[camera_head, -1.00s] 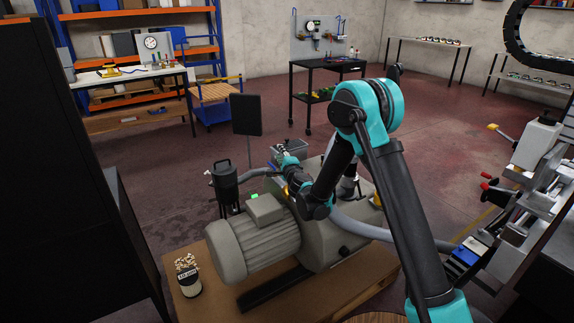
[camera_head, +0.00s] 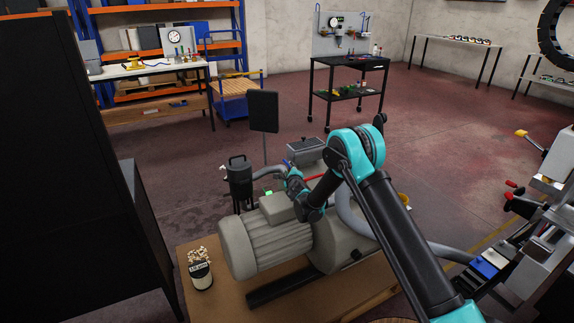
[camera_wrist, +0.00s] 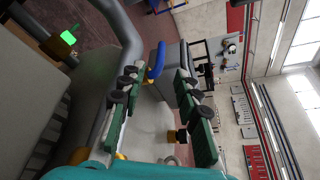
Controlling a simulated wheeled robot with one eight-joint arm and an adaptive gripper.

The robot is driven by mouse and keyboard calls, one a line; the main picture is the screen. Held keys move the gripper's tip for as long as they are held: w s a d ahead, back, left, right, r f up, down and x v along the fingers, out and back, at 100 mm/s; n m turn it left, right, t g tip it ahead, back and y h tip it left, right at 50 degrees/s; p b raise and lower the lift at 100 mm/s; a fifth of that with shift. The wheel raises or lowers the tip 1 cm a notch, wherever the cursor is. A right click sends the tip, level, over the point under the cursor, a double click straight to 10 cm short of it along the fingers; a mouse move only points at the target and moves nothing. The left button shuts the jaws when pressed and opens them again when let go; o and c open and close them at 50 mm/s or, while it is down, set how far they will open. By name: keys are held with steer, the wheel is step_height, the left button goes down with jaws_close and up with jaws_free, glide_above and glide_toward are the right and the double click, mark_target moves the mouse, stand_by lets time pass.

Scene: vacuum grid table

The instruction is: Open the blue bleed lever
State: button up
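The blue bleed lever (camera_wrist: 155,62) shows in the wrist view as a short, bent blue handle beside a grey box. It lies in the gap between my fingertips as seen by the camera; I cannot tell the depth, and no contact shows. My gripper (camera_wrist: 157,82) is open, its two green-padded fingers well apart with nothing held. In the head view a small bit of blue (camera_head: 287,163) shows at the grey box's left edge, just past my gripper (camera_head: 291,174). My wrist hides much of that area.
A grey pump motor (camera_head: 265,240) stands on a wooden base, with a black canister (camera_head: 240,185) and grey hose close by. A red bar (camera_head: 315,177) lies right of my wrist. A green light (camera_wrist: 68,38) and thick grey pipe (camera_wrist: 122,35) border the wrist view's left side.

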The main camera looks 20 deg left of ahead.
mark_target(287, 164)
steer(key=x, duration=0.8)
steer(key=shift+w+a+f, duration=0.1)
steer(key=shift+w+a, duration=0.1)
steer(key=shift+w, duration=0.15)
steer(key=shift+c, duration=0.2)
jaws_close()
